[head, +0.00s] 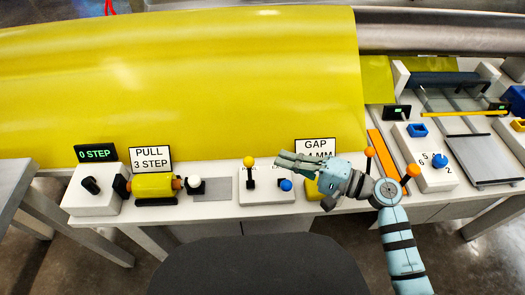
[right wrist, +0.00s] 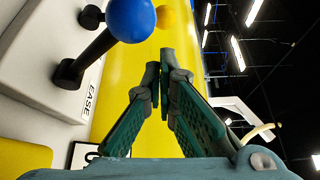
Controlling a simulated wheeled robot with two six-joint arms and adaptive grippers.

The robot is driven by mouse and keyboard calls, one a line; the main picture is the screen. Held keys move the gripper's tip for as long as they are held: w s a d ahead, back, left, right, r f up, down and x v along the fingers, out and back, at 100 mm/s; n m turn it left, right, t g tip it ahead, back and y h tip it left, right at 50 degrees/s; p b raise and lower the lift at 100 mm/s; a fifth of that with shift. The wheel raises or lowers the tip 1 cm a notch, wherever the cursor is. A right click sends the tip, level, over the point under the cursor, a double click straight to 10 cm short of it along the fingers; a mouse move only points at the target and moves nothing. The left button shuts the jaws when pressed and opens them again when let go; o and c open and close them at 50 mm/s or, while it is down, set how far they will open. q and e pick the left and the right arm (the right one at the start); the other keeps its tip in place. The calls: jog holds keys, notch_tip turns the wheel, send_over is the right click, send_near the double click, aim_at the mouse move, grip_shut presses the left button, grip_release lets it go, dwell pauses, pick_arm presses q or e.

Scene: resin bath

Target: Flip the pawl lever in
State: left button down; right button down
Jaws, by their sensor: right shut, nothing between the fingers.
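A white control box (head: 262,198) on the bench carries two levers. One is a black lever with a yellow knob (head: 249,161), standing upright; the other has a blue knob (head: 286,185) and leans toward the front. The labels behind them are too small or covered to read in the head view. My right gripper (head: 281,160) is shut and empty, above the right part of the box, its fingers pointing left toward the yellow knob, apart from it. In the right wrist view, the blue knob (right wrist: 130,18) is beside the shut fingers (right wrist: 153,75), with the word EASE by its base.
A GAP sign (head: 316,147) stands behind my right gripper. Orange-knobbed levers (head: 412,170) are near my right arm. A yellow sheet (head: 180,80) hangs behind.

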aim_at(249, 170)
jog(key=x, duration=0.6)
jog(key=shift+w+a, duration=0.15)
jog(key=shift+a, duration=0.05)
jog(key=shift+s+f+n+b, duration=0.15)
jog(key=shift+s+n+b, duration=0.25)
jog(key=shift+b, duration=0.75)
jog(key=shift+s+t+y, duration=0.15)
jog(key=shift+t+y, duration=0.15)
jog(key=shift+r, duration=0.35)
